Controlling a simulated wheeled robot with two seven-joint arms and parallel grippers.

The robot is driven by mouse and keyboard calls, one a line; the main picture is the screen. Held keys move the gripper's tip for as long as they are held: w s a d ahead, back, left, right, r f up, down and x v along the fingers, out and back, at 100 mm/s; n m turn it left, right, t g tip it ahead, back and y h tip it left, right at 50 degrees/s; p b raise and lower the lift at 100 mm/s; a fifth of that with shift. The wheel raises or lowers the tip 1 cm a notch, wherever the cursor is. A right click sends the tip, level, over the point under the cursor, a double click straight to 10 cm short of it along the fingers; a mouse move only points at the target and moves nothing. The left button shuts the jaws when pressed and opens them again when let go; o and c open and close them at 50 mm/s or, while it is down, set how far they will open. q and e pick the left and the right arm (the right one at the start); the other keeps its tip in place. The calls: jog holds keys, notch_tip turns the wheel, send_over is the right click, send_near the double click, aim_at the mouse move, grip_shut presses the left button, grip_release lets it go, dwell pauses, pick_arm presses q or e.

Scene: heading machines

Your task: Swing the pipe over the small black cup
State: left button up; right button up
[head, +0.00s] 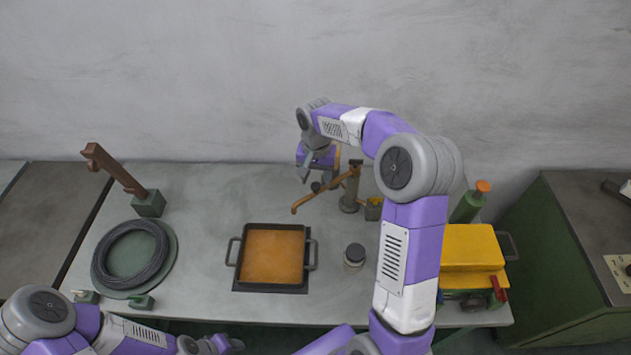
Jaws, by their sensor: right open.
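The brown pipe (316,197) reaches out to the left from a grey-green stand (349,200) at the back of the table, and its free end bends down. A small round cup with a dark top (354,254) stands on the table in front of the stand; the pipe's end is not over it. My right gripper (314,182) is open, pointing down close to the pipe; I cannot tell whether it touches it. My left gripper (224,345) is low at the bottom edge, away from the pipe, and its fingers are too unclear to judge.
A black-framed tray of orange liquid (270,228) stands in the middle. A wire coil (130,255) and a brown-armed post (148,203) are at left. A small olive container (374,209) is beside the stand. A yellow machine (470,247) is at right, partly behind my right arm.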

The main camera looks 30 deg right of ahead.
jog(key=shift+f, duration=1.2)
jog(key=shift+w, duration=0.1)
grip_shut()
